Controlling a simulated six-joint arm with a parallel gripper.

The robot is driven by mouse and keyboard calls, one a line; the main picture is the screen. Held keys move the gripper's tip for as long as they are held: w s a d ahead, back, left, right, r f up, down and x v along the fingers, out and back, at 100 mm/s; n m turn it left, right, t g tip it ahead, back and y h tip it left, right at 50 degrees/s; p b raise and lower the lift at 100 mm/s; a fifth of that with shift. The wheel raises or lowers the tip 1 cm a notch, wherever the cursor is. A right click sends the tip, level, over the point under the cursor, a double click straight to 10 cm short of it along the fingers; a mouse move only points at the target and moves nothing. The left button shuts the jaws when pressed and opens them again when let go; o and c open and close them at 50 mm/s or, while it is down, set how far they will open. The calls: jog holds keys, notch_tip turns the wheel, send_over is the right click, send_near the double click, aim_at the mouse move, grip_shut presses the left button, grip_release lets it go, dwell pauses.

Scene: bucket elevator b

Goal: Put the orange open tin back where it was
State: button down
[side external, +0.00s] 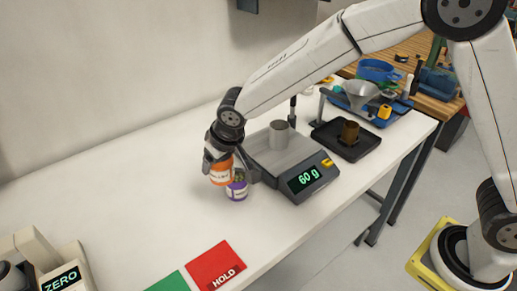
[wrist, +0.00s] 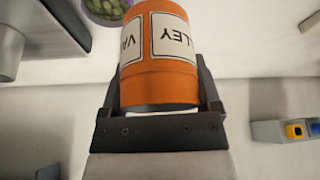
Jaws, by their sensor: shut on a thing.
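The orange open tin (side external: 220,173) is orange with a white label. My gripper (side external: 215,165) is shut on it, just above or at the table beside the scale; I cannot tell whether the tin touches the table. In the wrist view the tin (wrist: 160,60) fills the space between the two fingers of my gripper (wrist: 160,100), with its label lettering upside down. In the wrist view the purple tin (wrist: 98,18) shows green contents at the top.
A scale (side external: 290,160) reading 60 g carries a grey cylinder (side external: 279,134). A black tray (side external: 335,143) holds a brown cup (side external: 350,131). A red HOLD card (side external: 215,265), a green card (side external: 172,284) and a ZERO device (side external: 62,280) lie in front.

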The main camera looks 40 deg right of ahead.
jog(key=shift+w+a+f, duration=0.55)
jog(key=shift+w+f, duration=0.75)
jog(key=shift+w, duration=0.3)
jog(key=shift+w+a+f, duration=0.6)
jog(key=shift+w+f, duration=0.75)
jog(key=shift+w, duration=0.3)
jog(key=shift+w+a+f, duration=0.55)
jog(key=shift+w+f, duration=0.75)
jog(key=shift+w, duration=0.3)
jog(key=shift+w+a+f, duration=0.1)
jog(key=shift+w+f, duration=0.15)
jog(key=shift+f, duration=1.6)
jog(key=shift+f, duration=0.15)
grip_release()
